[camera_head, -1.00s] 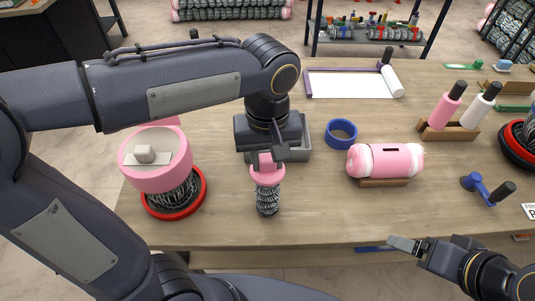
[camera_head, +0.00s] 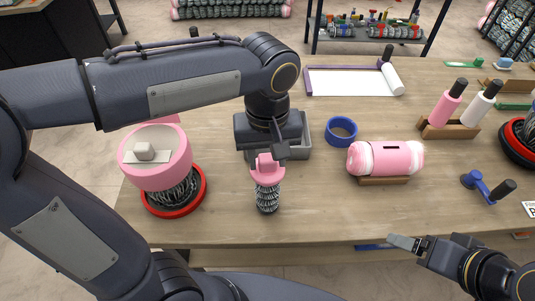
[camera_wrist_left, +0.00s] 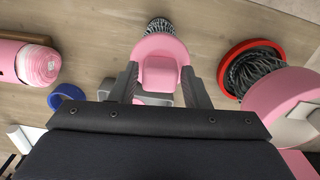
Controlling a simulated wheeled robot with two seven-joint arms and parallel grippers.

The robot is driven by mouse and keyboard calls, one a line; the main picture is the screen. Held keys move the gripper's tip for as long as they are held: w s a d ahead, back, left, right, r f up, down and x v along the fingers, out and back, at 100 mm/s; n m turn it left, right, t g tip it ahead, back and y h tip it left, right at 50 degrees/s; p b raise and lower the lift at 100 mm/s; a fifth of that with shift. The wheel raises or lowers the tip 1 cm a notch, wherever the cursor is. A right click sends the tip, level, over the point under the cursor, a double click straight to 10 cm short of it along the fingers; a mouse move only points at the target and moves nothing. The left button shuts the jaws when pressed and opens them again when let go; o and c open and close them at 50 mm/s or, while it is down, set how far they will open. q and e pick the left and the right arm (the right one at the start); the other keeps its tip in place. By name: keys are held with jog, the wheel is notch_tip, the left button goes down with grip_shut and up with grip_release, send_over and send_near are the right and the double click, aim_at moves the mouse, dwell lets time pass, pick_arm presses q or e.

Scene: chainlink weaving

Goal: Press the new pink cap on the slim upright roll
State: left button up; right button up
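The slim upright roll (camera_head: 267,199), of grey chainlink mesh, stands near the table's front edge. The pink cap (camera_head: 267,175) sits on its top and looks level; its raised block also shows in the left wrist view (camera_wrist_left: 160,75). My left gripper (camera_head: 268,155) is over the cap. In the left wrist view its fingers (camera_wrist_left: 160,82) stand on both sides of the block, with a small gap on each side. The seam between cap and roll is too small to judge. My right gripper (camera_head: 403,243) is at the front edge, seen side-on, apart from the roll.
A wide roll under a large pink cap stands in a red ring (camera_head: 192,205) at left. A grey bin (camera_head: 303,140) is behind the roll. A blue tape ring (camera_head: 341,131) and a pink wrapped roll (camera_head: 385,158) on a wooden stand lie right.

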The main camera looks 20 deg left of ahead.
aim_at(265, 158)
pick_arm(q)
jog(key=shift+o, duration=1.3)
notch_tip(265, 158, up, 8)
jog(key=shift+f, duration=0.1)
jog(key=shift+a+f, duration=0.1)
jog(key=shift+a, duration=0.15)
jog(key=s+a+f+m+t+h, duration=0.2)
jog(key=s+a+f+t, duration=0.3)
jog(key=s+a+f, duration=0.5)
jog(key=shift+s+a+f+m+t+h, duration=0.2)
jog(key=shift+f+m+t+h, duration=0.15)
jog(key=shift+f+h, duration=0.5)
